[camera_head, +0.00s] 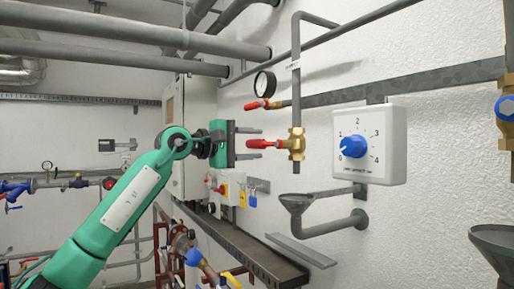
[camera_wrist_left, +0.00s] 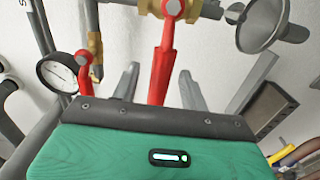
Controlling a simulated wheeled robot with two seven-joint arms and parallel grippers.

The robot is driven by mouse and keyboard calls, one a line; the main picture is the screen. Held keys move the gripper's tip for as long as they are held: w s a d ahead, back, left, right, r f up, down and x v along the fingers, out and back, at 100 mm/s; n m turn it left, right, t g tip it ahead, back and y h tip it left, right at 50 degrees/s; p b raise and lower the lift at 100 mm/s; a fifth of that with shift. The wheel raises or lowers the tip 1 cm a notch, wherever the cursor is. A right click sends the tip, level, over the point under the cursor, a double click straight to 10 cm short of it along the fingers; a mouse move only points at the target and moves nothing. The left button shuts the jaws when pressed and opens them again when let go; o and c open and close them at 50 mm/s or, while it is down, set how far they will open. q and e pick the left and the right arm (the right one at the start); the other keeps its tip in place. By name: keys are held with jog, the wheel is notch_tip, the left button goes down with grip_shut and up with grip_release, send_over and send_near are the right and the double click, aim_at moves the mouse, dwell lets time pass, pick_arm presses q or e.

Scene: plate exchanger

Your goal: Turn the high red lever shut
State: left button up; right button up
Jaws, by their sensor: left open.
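A red lever (camera_head: 264,144) on a brass valve (camera_head: 297,145) sticks out level to the left from a vertical grey pipe. My left gripper (camera_head: 258,143) is open, its two fingers pointing right, one above and one below the lever's free end. In the left wrist view the red lever (camera_wrist_left: 162,70) lies between the two spread fingers of the gripper (camera_wrist_left: 158,72), with visible gaps on both sides. A smaller red lever (camera_head: 254,105) sits higher up, beside a round gauge (camera_head: 265,84). My right gripper is not in view.
A white box with a blue dial (camera_head: 355,146) is on the wall to the right. A grey funnel (camera_head: 296,201) is below the valve. Grey pipes (camera_head: 140,30) run overhead, and a grey cabinet (camera_head: 192,105) stands behind my left gripper.

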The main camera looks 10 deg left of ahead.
pick_arm(q)
jog(key=b+v, duration=0.4)
jog(key=v, duration=0.8)
jog(key=shift+s, duration=0.1)
